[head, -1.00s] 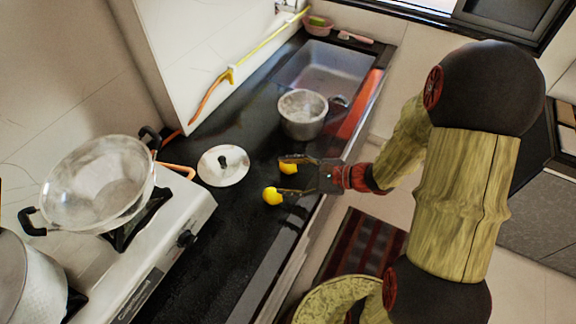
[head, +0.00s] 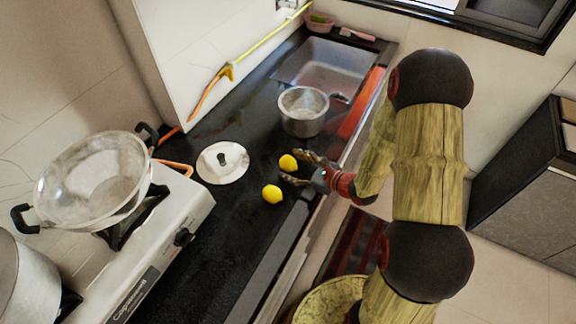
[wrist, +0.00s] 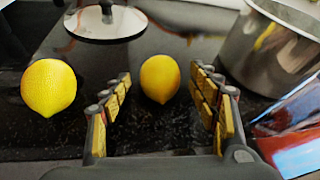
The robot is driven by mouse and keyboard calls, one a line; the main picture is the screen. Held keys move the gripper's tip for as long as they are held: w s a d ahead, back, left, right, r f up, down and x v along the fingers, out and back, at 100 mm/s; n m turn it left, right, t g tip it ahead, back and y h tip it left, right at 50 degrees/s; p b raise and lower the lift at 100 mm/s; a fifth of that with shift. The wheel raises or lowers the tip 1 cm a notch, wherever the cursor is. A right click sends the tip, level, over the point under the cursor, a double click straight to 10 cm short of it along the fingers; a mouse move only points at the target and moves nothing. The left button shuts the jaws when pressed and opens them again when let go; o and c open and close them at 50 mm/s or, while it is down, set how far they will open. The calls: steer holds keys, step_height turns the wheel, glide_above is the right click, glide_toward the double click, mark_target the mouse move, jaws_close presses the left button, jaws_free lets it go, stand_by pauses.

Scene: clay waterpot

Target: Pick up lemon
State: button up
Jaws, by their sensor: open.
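Two yellow lemons lie apart on the black counter. The farther lemon (head: 288,162) is just beyond my open gripper (head: 298,168). In the wrist view this lemon (wrist: 160,78) sits ahead, in line with the gap between the fingers (wrist: 160,100), and is not held. The nearer lemon (head: 272,193) lies to the lower left of the fingers in the head view. In the wrist view that lemon (wrist: 48,87) is at the left, outside the left finger.
A steel pot (head: 303,112) stands beyond the lemons, close to the right finger side in the wrist view (wrist: 272,50). A lid (head: 222,163) lies left of the lemons. The stove (head: 150,235) is further left, and the sink (head: 325,68) is at the back.

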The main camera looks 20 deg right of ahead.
steer(key=shift+w+a+f, duration=0.25)
steer(key=shift+w+a, duration=0.05)
steer(key=shift+w, duration=0.2)
steer(key=shift+c, duration=0.4)
steer(key=c, duration=1.1)
steer(key=shift+c, duration=0.6)
steer(key=shift+r, duration=0.1)
